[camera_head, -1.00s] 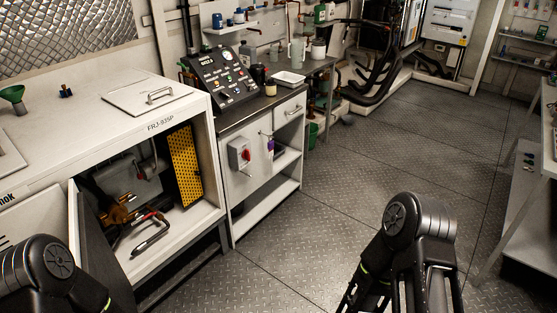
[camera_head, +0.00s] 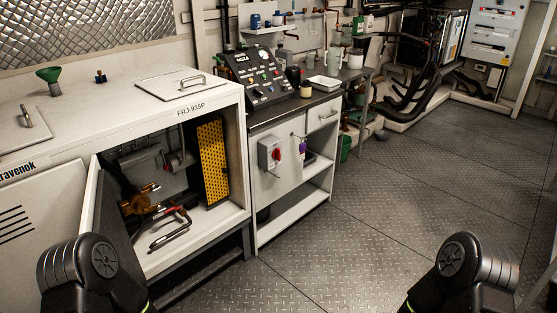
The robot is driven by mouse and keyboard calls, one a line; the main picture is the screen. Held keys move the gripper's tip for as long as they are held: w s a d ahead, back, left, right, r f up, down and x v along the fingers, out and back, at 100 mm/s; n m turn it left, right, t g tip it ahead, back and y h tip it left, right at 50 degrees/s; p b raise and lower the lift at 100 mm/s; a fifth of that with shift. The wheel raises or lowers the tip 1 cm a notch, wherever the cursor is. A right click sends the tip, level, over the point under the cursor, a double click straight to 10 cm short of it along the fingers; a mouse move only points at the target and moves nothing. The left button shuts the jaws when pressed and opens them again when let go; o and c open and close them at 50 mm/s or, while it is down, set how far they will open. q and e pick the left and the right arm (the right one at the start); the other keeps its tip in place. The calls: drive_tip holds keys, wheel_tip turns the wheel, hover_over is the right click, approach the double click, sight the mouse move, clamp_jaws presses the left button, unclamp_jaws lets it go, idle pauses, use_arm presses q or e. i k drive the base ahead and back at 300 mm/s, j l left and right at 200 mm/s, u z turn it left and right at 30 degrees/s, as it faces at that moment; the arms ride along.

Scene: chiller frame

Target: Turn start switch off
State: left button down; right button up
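A grey switch box (camera_head: 269,155) with a red rotary knob (camera_head: 276,152) is mounted on the front of the white cabinet (camera_head: 290,190) near the middle of the head view. A black sloped control panel (camera_head: 258,75) with several buttons and a gauge stands on top of that cabinet; its labels are too small to read. I cannot tell which of these is the start switch or how it is set. Only my two black arm links show, at the lower left and lower right. Both grippers are out of view, and nothing of mine touches the box or panel.
At left a white enclosure (camera_head: 120,110) marked FRJ-935P has an open door (camera_head: 108,215), with pipes and a yellow perforated panel (camera_head: 213,160) inside. A white tray (camera_head: 324,83) sits on the counter. The metal floor (camera_head: 370,230) before the cabinet is clear.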

sight(276, 154)
drive_tip(key=i+l+u, duration=0.1)
drive_tip(key=i+l, duration=0.25)
drive_tip(key=l, duration=0.15)
drive_tip(key=i+l+u, duration=0.1)
drive_tip(key=i+l, duration=0.25)
drive_tip(key=l, duration=0.15)
drive_tip(key=i+l+u, duration=0.1)
drive_tip(key=i+l, duration=0.25)
drive_tip(key=l, duration=0.2)
drive_tip(key=i+l+u, duration=0.15)
drive_tip(key=i+l, duration=0.15)
drive_tip(key=l, duration=0.25)
drive_tip(key=i+l+u, duration=0.1)
drive_tip(key=i+l, duration=0.2)
drive_tip(key=l, duration=0.3)
drive_tip(key=i+l+u, duration=0.1)
drive_tip(key=i+l, duration=0.15)
drive_tip(key=l, duration=0.4)
drive_tip(key=i+l+u, duration=0.1)
drive_tip(key=i+l, duration=0.15)
drive_tip(key=l, duration=0.4)
drive_tip(key=i+l+u, duration=0.1)
drive_tip(key=l, duration=0.55)
drive_tip(key=i, duration=0.1)
